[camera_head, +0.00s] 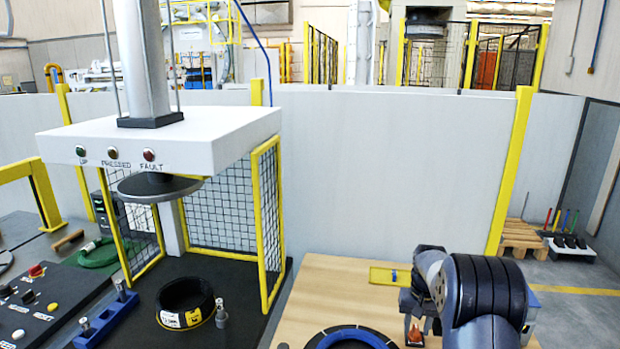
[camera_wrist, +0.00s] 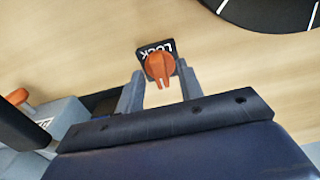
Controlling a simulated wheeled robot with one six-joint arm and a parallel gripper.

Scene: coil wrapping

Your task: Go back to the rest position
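My gripper (camera_wrist: 160,80) points down over the wooden table in the wrist view. Its two grey fingers stand well apart, with nothing clamped between them. An orange knob (camera_wrist: 160,66) on a black plate marked LOCK lies just past the fingertips, between them in the picture; I cannot tell whether they touch it. In the head view my arm reaches over the right of the table, and the orange knob (camera_head: 414,335) shows beside the wrist. The fingers are mostly hidden there.
A black ring with a blue edge (camera_head: 350,338) lies on the wooden table (camera_head: 318,290), left of my arm. A yellow plate (camera_head: 388,276) is behind the wrist. A press (camera_head: 158,140) with yellow mesh guards stands left, a black coil (camera_head: 184,297) below it. A white wall is behind.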

